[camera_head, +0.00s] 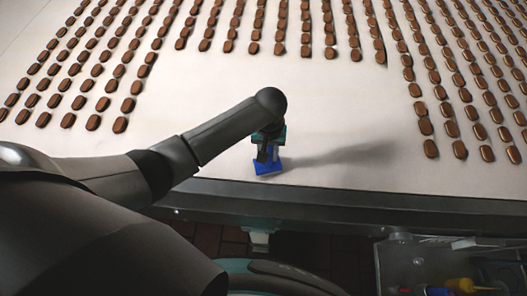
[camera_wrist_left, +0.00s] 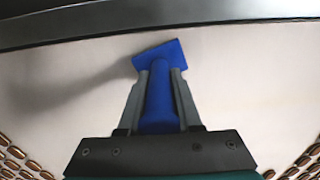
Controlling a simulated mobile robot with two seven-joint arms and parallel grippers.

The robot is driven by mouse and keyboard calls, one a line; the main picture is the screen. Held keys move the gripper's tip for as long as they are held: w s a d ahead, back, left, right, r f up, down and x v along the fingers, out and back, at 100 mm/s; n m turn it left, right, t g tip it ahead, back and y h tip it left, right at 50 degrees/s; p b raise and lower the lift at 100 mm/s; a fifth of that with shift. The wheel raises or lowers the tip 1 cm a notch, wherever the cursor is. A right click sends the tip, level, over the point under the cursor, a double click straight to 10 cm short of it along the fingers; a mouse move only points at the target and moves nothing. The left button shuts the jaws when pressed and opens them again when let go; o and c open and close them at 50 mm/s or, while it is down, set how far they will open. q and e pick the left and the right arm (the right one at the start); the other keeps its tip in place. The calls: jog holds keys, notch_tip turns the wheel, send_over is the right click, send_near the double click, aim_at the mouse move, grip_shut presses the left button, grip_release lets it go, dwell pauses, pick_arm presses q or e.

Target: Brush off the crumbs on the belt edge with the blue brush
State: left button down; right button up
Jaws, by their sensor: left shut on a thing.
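The blue brush (camera_head: 268,167) is in my left gripper (camera_head: 266,153), over the white belt (camera_head: 330,95) close to its front edge. In the left wrist view the gripper (camera_wrist_left: 160,95) is shut on the blue handle (camera_wrist_left: 160,100), and the brush head (camera_wrist_left: 160,58) points toward the dark belt edge (camera_wrist_left: 160,24). A strip of white belt shows between head and edge. I cannot tell whether the bristles touch the belt. No crumbs can be made out in either view. My right gripper is not in view.
Rows of brown biscuits (camera_head: 120,125) lie on the belt at left, back and right (camera_head: 431,148). The belt around the brush is clear. A dark rail (camera_head: 340,205) runs along the front. A metal surface (camera_head: 430,262) with a yellow-handled item (camera_head: 462,285) stands at lower right.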

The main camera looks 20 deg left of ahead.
pick_arm(q)
jog(key=shift+w+d+b, duration=0.8)
jog(key=shift+w+d, duration=0.2)
jog(key=shift+d, duration=3.2)
jog(key=shift+s+a+f+p, duration=0.1)
jog(key=shift+s+a+p, duration=0.2)
jog(key=shift+a, duration=0.85)
jog(key=shift+s+a+f+p, duration=0.1)
jog(key=shift+s+a+p, duration=0.15)
jog(key=shift+a, duration=0.85)
jog(key=shift+s+a+p, duration=0.3)
jog(key=shift+a, duration=0.85)
jog(key=shift+s+a+r, duration=0.1)
jog(key=shift+s+a, duration=0.1)
jog(key=shift+a, duration=0.65)
jog(key=shift+s+a+r, duration=0.1)
jog(key=shift+s+a, duration=0.05)
jog(key=shift+a, duration=0.65)
jog(key=shift+s+a, duration=0.2)
jog(key=shift+a, duration=0.65)
jog(key=s+a, duration=0.2)
jog(key=a, duration=0.6)
jog(key=shift+a, duration=0.25)
